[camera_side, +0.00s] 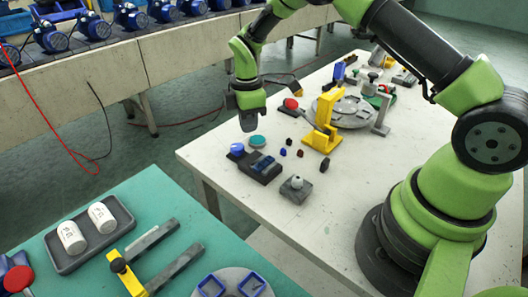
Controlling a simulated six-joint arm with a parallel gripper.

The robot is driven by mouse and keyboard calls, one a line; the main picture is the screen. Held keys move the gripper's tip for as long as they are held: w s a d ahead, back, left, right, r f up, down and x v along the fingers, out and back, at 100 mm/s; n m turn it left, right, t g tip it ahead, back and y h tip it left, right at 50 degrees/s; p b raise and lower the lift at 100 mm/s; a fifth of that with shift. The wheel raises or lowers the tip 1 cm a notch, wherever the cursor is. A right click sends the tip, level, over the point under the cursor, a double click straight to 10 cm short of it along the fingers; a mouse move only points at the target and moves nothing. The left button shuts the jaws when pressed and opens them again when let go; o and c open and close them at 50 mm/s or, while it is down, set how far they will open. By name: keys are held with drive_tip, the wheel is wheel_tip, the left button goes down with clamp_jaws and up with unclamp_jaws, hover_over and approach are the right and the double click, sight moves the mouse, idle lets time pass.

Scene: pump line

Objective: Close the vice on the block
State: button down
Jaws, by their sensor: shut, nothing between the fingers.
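A low dark-grey fixture (269,176) with a round blue knob (237,149) at its left end lies near the white table's left edge. It looks like the vice, but it is too small to be sure. Blue pieces (262,164) show on its top; I cannot tell if one is the block, or whether the jaws touch it. My gripper (248,127) points down, shut and empty, above the table's left edge. In the picture it is just above the blue knob and a teal disc (257,141); I see no contact.
A grey block with a white knob (296,187) and small cubes lie nearby. A green table (150,205) holds a tray and rails.

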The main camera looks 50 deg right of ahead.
drive_tip(key=shift+f, duration=2.75)
drive_tip(key=shift+w+d, duration=0.25)
drive_tip(key=shift+w, duration=0.25)
drive_tip(key=shift+s+d+f, duration=0.1)
drive_tip(key=shift+d, duration=0.35)
drive_tip(key=shift+d+r, duration=0.15)
drive_tip(key=shift+r, duration=3)
